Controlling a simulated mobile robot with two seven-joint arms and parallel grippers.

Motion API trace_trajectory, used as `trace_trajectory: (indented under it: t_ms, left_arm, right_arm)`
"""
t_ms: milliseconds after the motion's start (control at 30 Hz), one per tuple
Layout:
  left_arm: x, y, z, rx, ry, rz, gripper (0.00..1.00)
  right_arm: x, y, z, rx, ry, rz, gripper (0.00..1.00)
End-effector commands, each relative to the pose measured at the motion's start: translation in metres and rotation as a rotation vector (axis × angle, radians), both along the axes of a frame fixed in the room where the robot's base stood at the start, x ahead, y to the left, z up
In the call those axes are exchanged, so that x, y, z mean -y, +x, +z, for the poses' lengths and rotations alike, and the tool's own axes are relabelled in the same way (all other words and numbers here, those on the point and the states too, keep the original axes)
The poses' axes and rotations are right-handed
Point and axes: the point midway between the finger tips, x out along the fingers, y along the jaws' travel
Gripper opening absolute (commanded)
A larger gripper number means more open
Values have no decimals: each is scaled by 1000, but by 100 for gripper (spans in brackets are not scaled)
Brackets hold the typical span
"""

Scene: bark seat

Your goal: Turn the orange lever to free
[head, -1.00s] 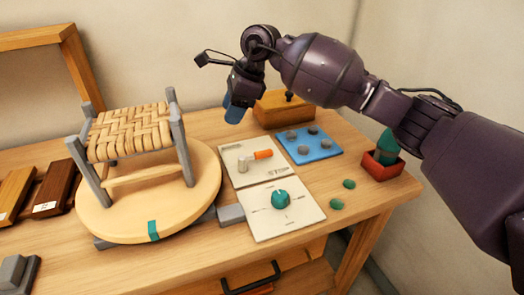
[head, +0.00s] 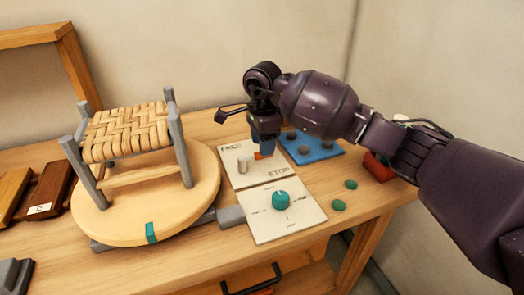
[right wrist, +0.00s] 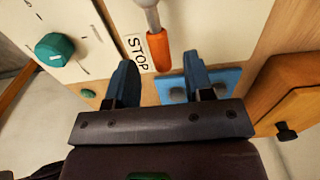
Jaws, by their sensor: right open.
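The orange lever (head: 262,156) is on a pale panel (head: 231,172) marked FREE and STOP in the head view. Its grey pivot (head: 243,163) stands to its left. My right gripper (head: 263,143) is open, pointing down over the orange handle and hiding part of it. In the right wrist view the orange handle (right wrist: 159,48) lies beyond and between the two open blue fingertips (right wrist: 158,66), beside the STOP label (right wrist: 137,54). I cannot tell whether a finger touches it. My left gripper is not in view.
A panel with a teal knob (head: 281,200) lies in front. A woven stool (head: 130,137) stands on a round turntable (head: 190,205) at left. A blue tray (head: 322,152) and a red box (head: 378,170) are right. Green pieces (head: 351,184) lie near the right edge.

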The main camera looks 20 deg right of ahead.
Motion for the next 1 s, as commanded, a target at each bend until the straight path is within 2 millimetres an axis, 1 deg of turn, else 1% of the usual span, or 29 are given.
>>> trace_trajectory:
  t_ms: [33, 200, 333, 600, 667, 900, 933, 1000]
  left_arm:
    - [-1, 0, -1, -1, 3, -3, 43]
    - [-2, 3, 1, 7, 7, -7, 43]
    - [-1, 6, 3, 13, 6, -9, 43]
    - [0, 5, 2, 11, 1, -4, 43]
    - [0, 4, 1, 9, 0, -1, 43]
    - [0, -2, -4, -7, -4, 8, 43]
    - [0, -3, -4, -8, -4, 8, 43]
    - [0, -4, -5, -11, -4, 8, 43]
  right_arm:
    - [0, 0, -9, -4, 2, 0, 48]
    - [-1, 0, -24, -1, 3, 1, 48]
    - [-1, 0, -28, 1, 3, 1, 48]
    - [0, 0, -28, 2, 2, 1, 48]
    - [0, 0, -29, 2, 2, 1, 40]
    - [0, 0, -29, 1, 2, 0, 3]
    - [0, 0, -29, 1, 2, 1, 0]
    - [0, 0, -29, 1, 2, 1, 0]
